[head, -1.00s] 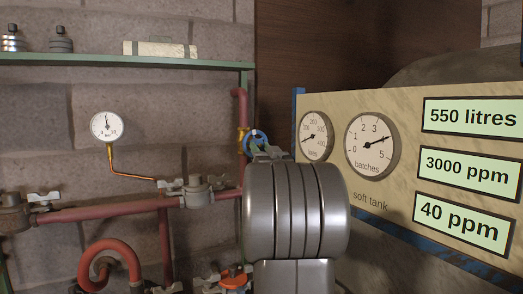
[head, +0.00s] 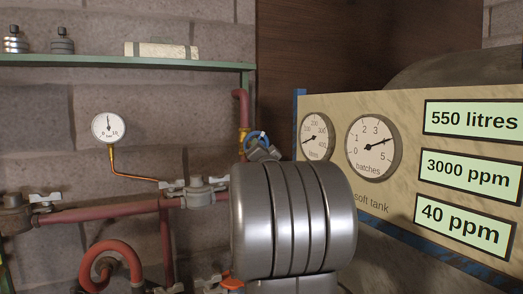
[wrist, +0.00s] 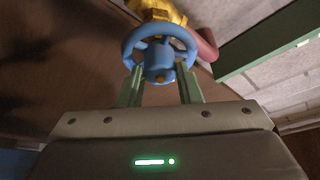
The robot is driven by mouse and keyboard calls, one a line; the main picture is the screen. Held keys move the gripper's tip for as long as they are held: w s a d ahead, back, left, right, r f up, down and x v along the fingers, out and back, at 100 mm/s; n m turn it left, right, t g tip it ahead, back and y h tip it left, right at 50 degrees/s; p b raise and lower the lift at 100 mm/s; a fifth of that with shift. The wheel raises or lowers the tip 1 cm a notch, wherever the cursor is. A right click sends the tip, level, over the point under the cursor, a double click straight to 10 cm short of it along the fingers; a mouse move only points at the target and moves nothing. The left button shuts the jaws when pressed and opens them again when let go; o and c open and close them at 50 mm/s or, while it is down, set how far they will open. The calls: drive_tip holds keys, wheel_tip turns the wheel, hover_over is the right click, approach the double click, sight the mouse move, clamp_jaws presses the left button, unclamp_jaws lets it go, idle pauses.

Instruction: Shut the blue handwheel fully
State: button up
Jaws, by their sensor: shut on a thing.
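The blue handwheel (head: 255,137) sits on a brass valve (head: 243,142) on the red vertical pipe, just above my arm in the head view. In the wrist view the blue handwheel (wrist: 159,62) fills the upper middle, with the yellow brass valve body (wrist: 160,10) behind it. My gripper (wrist: 160,80) has its two green fingers on either side of the wheel's hub and lower rim, shut on the wheel. In the head view my arm's large grey link hides most of the gripper and the lower pipe.
A soft tank panel (head: 345,190) with dials and green readouts stands at the right. A green shelf (head: 120,62) runs above the pipes. A pressure gauge (head: 109,128) and red pipes (head: 100,213) with several lever valves are at the left.

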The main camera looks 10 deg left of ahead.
drive_tip(key=shift+a+r+m+g+h+p, duration=0.15)
drive_tip(key=shift+m+g+h+p, duration=0.45)
drive_tip(key=shift+m+p, duration=1.85)
drive_tip(key=shift+d+r+m+g+h+p, duration=0.15)
drive_tip(key=shift+m+g+h+p, duration=0.4)
drive_tip(key=shift+m+p, duration=1.95)
drive_tip(key=shift+a+r+m+g+h+p, duration=0.1)
drive_tip(key=shift+r+m+g+h+p, duration=0.35)
drive_tip(key=shift+m+p, duration=2)
drive_tip(key=shift+f+n+g+p, duration=0.3)
drive_tip(key=shift+n+g+p, duration=0.1)
drive_tip(key=shift+n+p, duration=0.5)
drive_tip(key=o, duration=1)
drive_tip(key=shift+c, duration=0.2)
drive_tip(key=shift+s, duration=0.15)
drive_tip(key=p+v, duration=0.1)
drive_tip(key=v, duration=1.2)
drive_tip(key=shift+s, duration=0.35)
